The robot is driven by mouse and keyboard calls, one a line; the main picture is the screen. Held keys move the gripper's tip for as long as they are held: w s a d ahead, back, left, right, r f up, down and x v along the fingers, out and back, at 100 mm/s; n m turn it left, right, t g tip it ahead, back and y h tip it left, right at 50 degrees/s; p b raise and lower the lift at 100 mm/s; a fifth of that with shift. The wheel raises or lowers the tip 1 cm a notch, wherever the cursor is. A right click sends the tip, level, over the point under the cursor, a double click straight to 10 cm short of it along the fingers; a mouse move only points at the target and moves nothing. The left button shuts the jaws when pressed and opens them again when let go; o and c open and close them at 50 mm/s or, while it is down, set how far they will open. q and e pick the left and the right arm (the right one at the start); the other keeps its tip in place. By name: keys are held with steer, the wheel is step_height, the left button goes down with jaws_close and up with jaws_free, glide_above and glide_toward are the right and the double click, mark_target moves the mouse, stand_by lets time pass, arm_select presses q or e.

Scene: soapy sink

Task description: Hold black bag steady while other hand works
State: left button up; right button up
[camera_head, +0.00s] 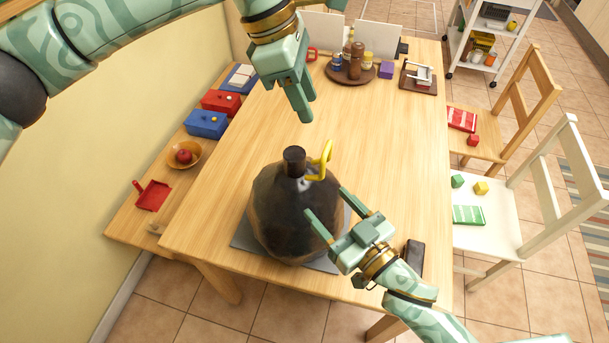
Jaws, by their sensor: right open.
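The black bag (280,215), dark and rounded with a gathered black neck (295,160), stands upright near the table's front edge. A bent yellow piece (326,158) sticks up beside its neck, with a small grey part at its base. My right gripper (327,202) is open at the bag's right side. Its fingertips overlap the bag's edge in the view; I cannot tell if they touch it. My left gripper (304,115) hangs above the table, beyond the bag and apart from it. Its fingers are seen edge-on, so their opening is hidden.
The bag rests on a grey mat (243,240). A dark block (413,256) lies to the right of my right gripper. A round brown tray (333,79) with bottles stands at the back. The table's middle right is clear. Chairs (500,222) flank the right edge.

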mark_target(302, 175)
steer(key=x, duration=1)
jaws_close()
steer(key=shift+o, duration=0.5)
jaws_free()
steer(key=c, duration=1)
